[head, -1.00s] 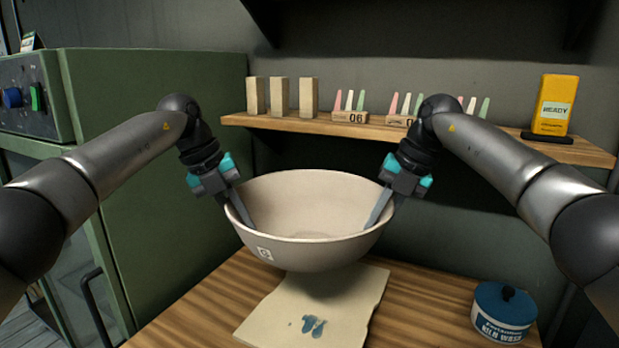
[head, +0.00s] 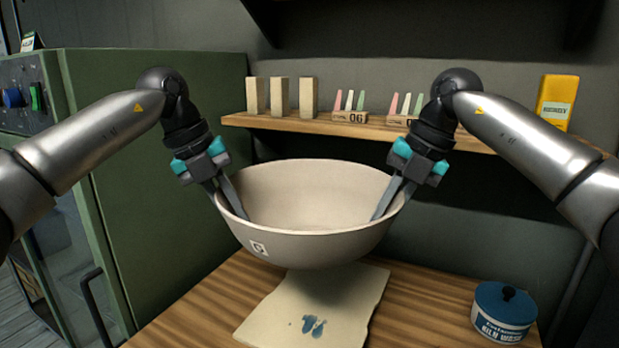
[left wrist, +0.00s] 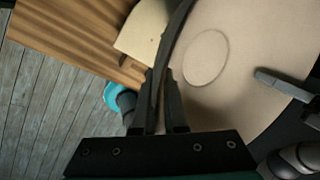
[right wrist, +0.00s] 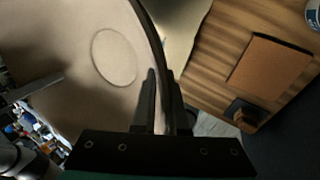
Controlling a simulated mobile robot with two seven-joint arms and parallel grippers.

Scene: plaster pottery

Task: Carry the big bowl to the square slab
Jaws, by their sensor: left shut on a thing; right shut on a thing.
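The big cream bowl (head: 312,243) hangs in the air, roughly level, above the square slab (head: 318,305). The slab is pale, lies on the wooden table and has blue smears near its front; its back part is hidden by the bowl. My left gripper (head: 236,208) is shut on the bowl's left rim, and my right gripper (head: 384,208) is shut on its right rim. The left wrist view shows the rim between the fingers (left wrist: 162,100) and a ring mark on the bowl's floor. The right wrist view shows the other rim between the fingers (right wrist: 162,100).
A blue-lidded kiln wash tub (head: 503,312) stands on the table (head: 420,318) at the right. A green kiln (head: 150,150) is at the left. Behind the bowl, a wall shelf (head: 480,143) holds blocks, cones and a yellow device (head: 555,102). A brown tile (right wrist: 268,68) shows in the right wrist view.

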